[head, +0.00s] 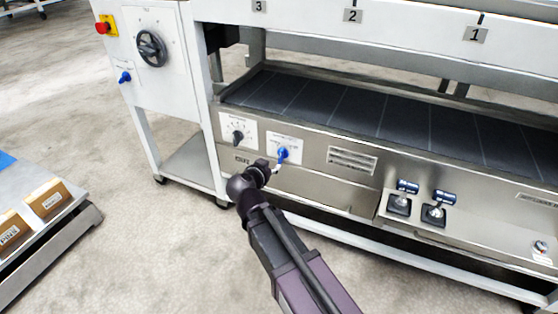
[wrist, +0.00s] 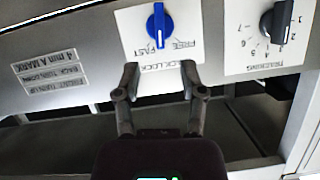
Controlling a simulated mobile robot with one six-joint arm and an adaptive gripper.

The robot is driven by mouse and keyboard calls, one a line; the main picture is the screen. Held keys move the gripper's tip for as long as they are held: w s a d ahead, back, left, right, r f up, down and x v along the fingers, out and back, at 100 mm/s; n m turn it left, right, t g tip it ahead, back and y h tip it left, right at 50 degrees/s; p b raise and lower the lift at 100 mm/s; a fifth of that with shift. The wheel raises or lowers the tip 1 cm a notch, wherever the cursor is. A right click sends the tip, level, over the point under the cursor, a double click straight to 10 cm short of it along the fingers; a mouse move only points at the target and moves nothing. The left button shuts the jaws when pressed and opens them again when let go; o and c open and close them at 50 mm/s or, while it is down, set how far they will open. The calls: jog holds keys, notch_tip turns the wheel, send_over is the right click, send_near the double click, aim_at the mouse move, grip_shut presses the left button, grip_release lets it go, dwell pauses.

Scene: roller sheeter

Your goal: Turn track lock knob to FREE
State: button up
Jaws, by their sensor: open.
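The track lock knob is a blue bar-shaped knob (head: 283,154) on a white plate on the machine's front panel. In the head view my gripper (head: 275,169) is just below and left of the knob.
A black tracking dial (wrist: 277,20) sits beside the knob; it also shows in the head view (head: 238,136). A dark belt (head: 340,112) lies above.

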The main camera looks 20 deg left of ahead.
aim_at(280, 157)
jog(key=b+x, duration=0.3)
jog(key=x, duration=0.6)
jog(key=shift+w, duration=0.15)
grip_shut()
